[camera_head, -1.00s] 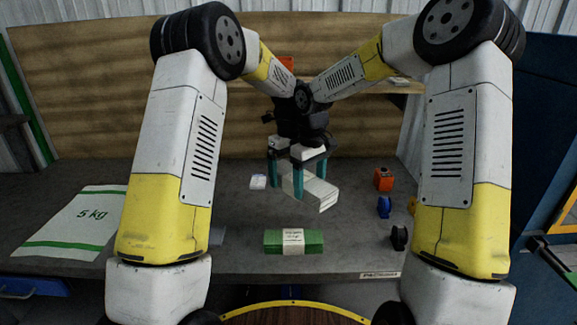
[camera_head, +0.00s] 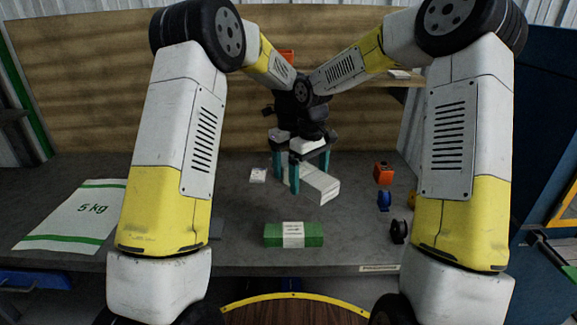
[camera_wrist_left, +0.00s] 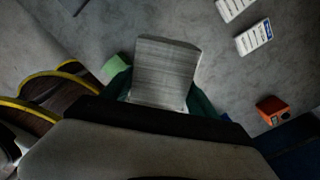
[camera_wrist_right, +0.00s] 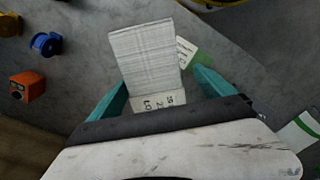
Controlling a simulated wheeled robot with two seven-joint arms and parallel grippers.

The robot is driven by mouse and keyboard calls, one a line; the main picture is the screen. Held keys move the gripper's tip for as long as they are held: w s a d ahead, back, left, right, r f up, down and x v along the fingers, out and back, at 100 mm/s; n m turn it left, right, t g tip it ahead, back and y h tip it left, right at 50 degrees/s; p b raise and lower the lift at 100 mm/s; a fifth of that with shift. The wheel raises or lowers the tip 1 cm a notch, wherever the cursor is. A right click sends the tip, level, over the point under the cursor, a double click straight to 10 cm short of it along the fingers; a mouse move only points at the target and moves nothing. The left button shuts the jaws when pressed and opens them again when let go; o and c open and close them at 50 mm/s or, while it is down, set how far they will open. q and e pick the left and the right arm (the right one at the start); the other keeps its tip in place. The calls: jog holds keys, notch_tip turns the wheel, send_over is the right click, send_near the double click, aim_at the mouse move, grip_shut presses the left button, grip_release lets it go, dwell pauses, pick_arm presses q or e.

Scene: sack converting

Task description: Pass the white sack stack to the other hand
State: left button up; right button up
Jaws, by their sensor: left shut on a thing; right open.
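The white sack stack (camera_head: 318,184) is a thick white block above the middle of the table. My left gripper (camera_wrist_left: 158,95) is shut on it, with the stack between its teal fingers in the left wrist view. My right gripper (camera_head: 308,172) is open at the same stack, close beside the left one. In the right wrist view the stack (camera_wrist_right: 145,62) stands between the right fingers, with a clear gap on the picture's right side. Dark print shows on the stack's near face there. The left fingertips are partly hidden in the head view.
A green banded bundle (camera_head: 293,235) lies in front on the grey table (camera_head: 235,175). A flat "5 kg" sack (camera_head: 72,218) lies at left. An orange box (camera_head: 383,173), a blue item (camera_head: 384,201) and a black spool (camera_head: 398,231) stand at right. A small white item (camera_head: 258,175) lies behind.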

notch_tip(320, 180, up, 12)
jog(key=s+d+r+m+t, duration=0.1)
jog(key=s+d+m+t, duration=0.1)
jog(key=s, duration=0.6)
jog(key=s+d+r+m+t+y, duration=0.1)
jog(key=s+d+m+t, duration=0.1)
jog(key=s, duration=0.5)
jog(key=s+d+r+m+t+y, duration=0.1)
jog(key=s+d+r+m+t, duration=0.1)
jog(key=s+d+m, duration=0.2)
jog(key=shift+s+d, duration=1.1)
jog(key=shift+s, duration=1.25)
